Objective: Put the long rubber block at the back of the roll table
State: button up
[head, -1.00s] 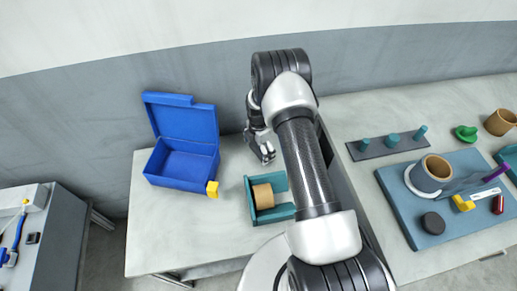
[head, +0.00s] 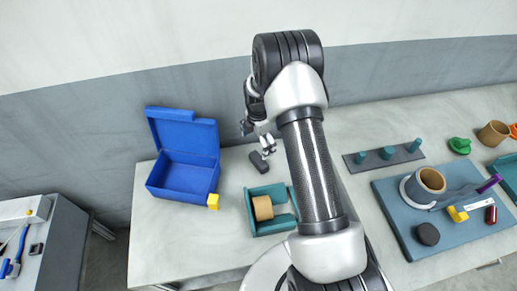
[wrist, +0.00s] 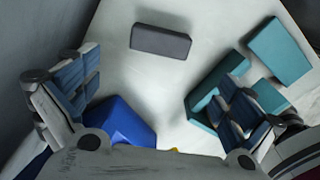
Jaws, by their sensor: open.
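The long rubber block (head: 260,162) is a dark grey bar lying on the pale table (head: 160,240), near its back edge by the wall. It also shows flat and uncovered in the wrist view (wrist: 160,41), at the top. My gripper (head: 267,146) is open and empty just above and behind the block in the head view. In the wrist view its fingers (wrist: 160,85) are spread wide, with the block beyond them and apart from them.
A blue open-lidded box (head: 184,178) with a yellow latch stands left. A teal holder (head: 262,228) with a tan roll (head: 263,208) stands in front. The wall is close behind.

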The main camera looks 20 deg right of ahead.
jog(key=s+a+r+m+t, duration=0.1)
jog(key=s+a+r+m, duration=0.15)
jog(key=r, duration=0.65)
jog(key=s+a+r+m, duration=0.1)
jog(key=s+r+m, duration=0.2)
jog(key=r, duration=0.5)
jog(key=s+a+r+m+t, duration=0.1)
jog(key=s+a+r+m, duration=0.15)
jog(key=r, duration=0.65)
jog(key=s+a+r+m+t, duration=0.1)
jog(key=s+m, duration=0.3)
jog(key=s, duration=0.4)
jog(key=s+a+r+m, duration=0.2)
jog(key=s+r+m, duration=0.2)
jog(key=s, duration=0.4)
jog(key=s+a+r+m+t, duration=0.1)
jog(key=s+r+m, duration=0.2)
jog(key=s, duration=0.5)
jog(key=shift+a+r+m+t, duration=0.2)
jog(key=shift+a+m+t, duration=0.15)
jog(key=shift+m, duration=0.25)
jog(key=shift+w, duration=0.1)
